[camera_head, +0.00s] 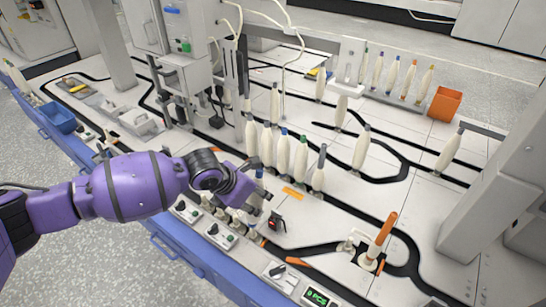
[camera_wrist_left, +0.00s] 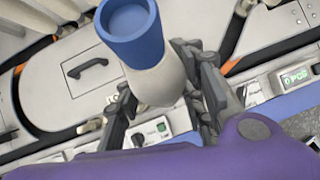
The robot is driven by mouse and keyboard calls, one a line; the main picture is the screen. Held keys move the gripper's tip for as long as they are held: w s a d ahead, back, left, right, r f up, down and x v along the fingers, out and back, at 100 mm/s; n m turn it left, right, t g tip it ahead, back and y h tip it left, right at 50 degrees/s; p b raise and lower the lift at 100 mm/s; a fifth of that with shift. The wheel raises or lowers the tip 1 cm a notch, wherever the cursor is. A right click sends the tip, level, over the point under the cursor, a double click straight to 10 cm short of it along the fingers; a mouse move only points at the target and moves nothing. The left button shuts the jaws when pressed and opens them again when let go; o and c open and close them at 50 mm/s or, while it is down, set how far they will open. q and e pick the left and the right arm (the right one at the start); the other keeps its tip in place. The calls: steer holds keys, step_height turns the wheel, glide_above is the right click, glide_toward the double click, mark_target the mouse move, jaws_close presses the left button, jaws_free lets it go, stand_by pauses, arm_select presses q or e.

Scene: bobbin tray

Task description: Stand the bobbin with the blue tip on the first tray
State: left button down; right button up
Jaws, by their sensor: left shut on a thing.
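My left gripper (camera_head: 250,192) is shut on a bobbin with a blue tip (camera_head: 260,171). In the left wrist view the gripper (camera_wrist_left: 165,100) has its fingers on both sides of the pale bobbin body, and the wide blue tip (camera_wrist_left: 130,30) points towards the camera. The bobbin's lower end is mostly hidden by the gripper in the head view. I cannot tell which place is the first tray. My right gripper is not in view.
Several pale bobbins (camera_head: 284,153) stand upright close behind the gripper. More stand in a row (camera_head: 393,74) at the back beside an orange bin (camera_head: 445,104). An orange-topped post (camera_head: 383,232) stands at the front right. Control boxes (camera_head: 221,235) line the front edge.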

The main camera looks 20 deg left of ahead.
arm_select(q)
steer(key=c, duration=1.4)
jaws_free()
steer(key=shift+r, duration=0.1)
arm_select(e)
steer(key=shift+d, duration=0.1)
arm_select(q)
steer(key=shift+p+v, duration=0.7)
steer(key=shift+v, duration=0.1)
steer(key=shift+s+a+r, duration=0.1)
steer(key=shift+r, duration=0.3)
steer(key=p+v, duration=0.3)
steer(key=shift+s, duration=0.1)
steer(key=p+v, duration=0.4)
steer(key=v, duration=0.1)
steer(key=shift+s+a+p, duration=0.15)
steer(key=shift+s+p, duration=0.05)
steer(key=shift+p, duration=0.15)
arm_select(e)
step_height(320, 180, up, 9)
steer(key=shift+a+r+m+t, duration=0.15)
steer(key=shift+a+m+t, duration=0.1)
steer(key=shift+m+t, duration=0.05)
